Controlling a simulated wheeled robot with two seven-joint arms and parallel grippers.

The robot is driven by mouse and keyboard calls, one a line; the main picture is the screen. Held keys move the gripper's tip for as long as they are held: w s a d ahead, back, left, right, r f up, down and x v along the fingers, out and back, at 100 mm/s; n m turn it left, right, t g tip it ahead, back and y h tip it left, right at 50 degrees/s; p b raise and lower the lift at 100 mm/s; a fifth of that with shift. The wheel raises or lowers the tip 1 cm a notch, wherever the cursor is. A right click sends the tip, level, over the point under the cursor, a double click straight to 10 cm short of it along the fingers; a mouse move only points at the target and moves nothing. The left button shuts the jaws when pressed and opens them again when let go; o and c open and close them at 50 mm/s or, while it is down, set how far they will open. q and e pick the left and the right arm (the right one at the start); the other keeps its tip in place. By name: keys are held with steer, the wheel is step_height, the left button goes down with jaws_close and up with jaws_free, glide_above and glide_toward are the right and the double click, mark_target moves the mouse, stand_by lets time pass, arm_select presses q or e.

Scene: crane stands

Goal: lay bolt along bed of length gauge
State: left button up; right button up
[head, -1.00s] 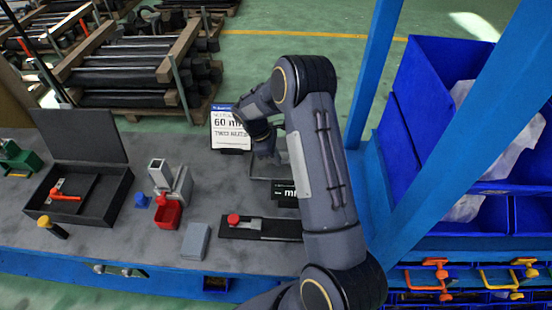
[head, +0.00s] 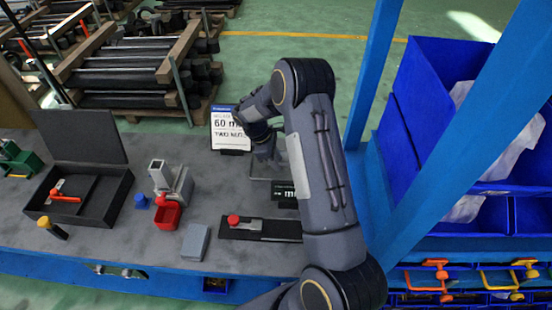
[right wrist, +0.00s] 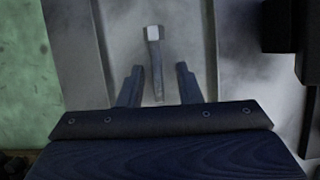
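A bolt with a pale hex head (right wrist: 154,34) and a darker shank lies in the right wrist view, inside what looks like the shallow grey tray (right wrist: 225,60). My right gripper (right wrist: 158,75) is open, with one finger on each side of the shank and a gap to both. In the head view my right gripper (head: 265,158) is over the grey tray behind the bench's middle, and the bolt is hidden there. A low black bed with a red knob and grey block (head: 262,229), apparently the length gauge, lies nearer the front and is empty. My left gripper is not in view.
A dark "mm" sign (head: 285,194) stands between tray and gauge. A white card (head: 230,130) stands behind. A grey block (head: 195,241), red bin (head: 167,215) and open black case (head: 115,195) are to the left. A blue post (head: 372,75) rises at right.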

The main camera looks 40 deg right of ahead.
steer(key=shift+o, duration=0.5)
steer(key=v, duration=0.7)
steer(key=shift+s+r, duration=0.3)
steer(key=shift+w+a+f, duration=0.2)
steer(key=shift+w+f, duration=0.05)
steer(key=shift+w, duration=0.05)
steer(key=shift+d+x, duration=0.1)
steer(key=shift+x, duration=1.75)
steer(key=shift+d+x, duration=0.15)
steer(key=shift+x, duration=1.7)
steer(key=shift+w+r, duration=0.1)
steer(key=shift+w, duration=0.05)
jaws_close()
